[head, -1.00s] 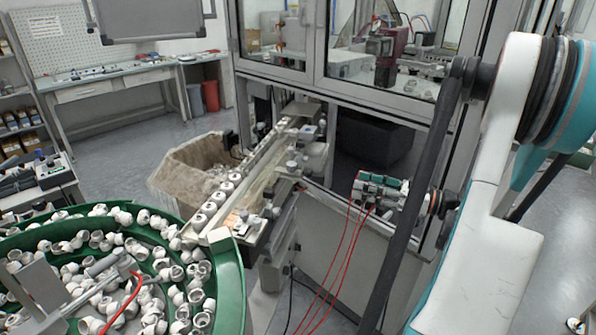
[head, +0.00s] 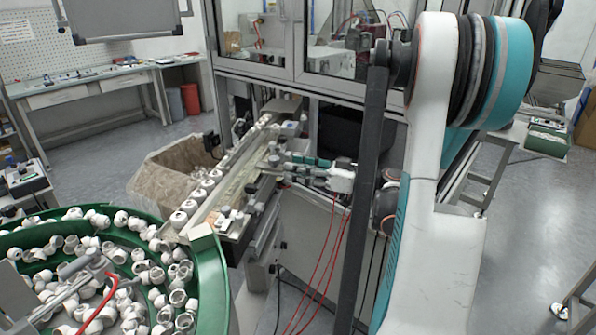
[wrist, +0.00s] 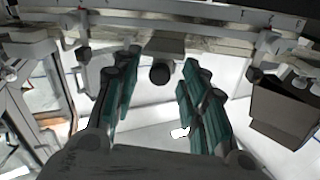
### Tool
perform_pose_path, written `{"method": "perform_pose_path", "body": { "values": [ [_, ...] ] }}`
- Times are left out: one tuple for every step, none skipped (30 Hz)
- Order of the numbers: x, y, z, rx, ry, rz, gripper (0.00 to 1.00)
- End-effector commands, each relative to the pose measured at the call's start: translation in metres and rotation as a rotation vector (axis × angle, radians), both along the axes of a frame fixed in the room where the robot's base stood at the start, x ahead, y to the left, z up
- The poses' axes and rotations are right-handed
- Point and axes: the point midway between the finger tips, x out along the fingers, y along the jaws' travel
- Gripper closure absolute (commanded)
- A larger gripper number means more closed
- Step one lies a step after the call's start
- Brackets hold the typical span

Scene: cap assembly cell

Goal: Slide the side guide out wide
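The feed track (head: 225,180) runs from the green bowl towards the glazed cabinet, with a row of white caps along its far side. The side guide seems to be on the track's near side, but I cannot pick out its edges in the head view. My gripper (head: 280,163) is at the track's near side, about halfway along. In the wrist view my gripper (wrist: 160,58) is open, with its teal fingers apart. A dark round knob (wrist: 160,74) under a grey block (wrist: 166,45) shows between the fingers, with no visible contact. A pale rail with scale marks (wrist: 225,14) lies beyond.
The green bowl (head: 222,268) full of white caps stands at the front left. A bin with a bag liner (head: 150,180) is behind the track. A cabinet frame (head: 330,88) stands beyond my arm. Red tubes (head: 322,255) hang below my gripper.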

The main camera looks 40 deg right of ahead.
Motion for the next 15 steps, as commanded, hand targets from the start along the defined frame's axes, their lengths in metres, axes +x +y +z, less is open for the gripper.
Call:
{"method": "perform_pose_path", "body": {
  "values": [
    [0.0019, 0.0011, -0.0002, 0.0, 0.0, 0.0, 0.61],
    [0.0026, 0.0013, 0.0, 0.0, 0.0, 0.0, 0.61],
    [0.0031, 0.0015, 0.0001, 0.0, 0.0, 0.0, 0.61],
    [0.0032, 0.0015, 0.0002, 0.0, 0.0, 0.0, 0.61],
    [0.0033, 0.0015, 0.0002, 0.0, 0.0, 0.0, 0.61],
    [0.0032, 0.0015, 0.0003, 0.0, 0.0, 0.0, 0.61],
    [0.0031, 0.0013, 0.0003, 0.0, 0.0, 0.0, 0.61],
    [0.0031, 0.0013, 0.0003, 0.0, 0.0, 0.0, 0.61],
    [0.003, 0.0013, 0.0003, 0.0, 0.0, 0.0, 0.61],
    [0.003, 0.0013, 0.0003, 0.0, 0.0, 0.0, 0.63],
    [0.0029, 0.0012, 0.0003, 0.0, 0.0, 0.0, 0.7],
    [0.0029, 0.0013, 0.0002, 0.0, 0.0, 0.0, 0.79],
    [0.0029, 0.0013, 0.0002, 0.0, 0.0, 0.0, 0.85],
    [0.0029, 0.0012, 0.0002, 0.0, 0.0, 0.0, 0.92],
    [0.0029, 0.0012, 0.0002, 0.0, 0.0, 0.0, 1.0]
  ]
}}
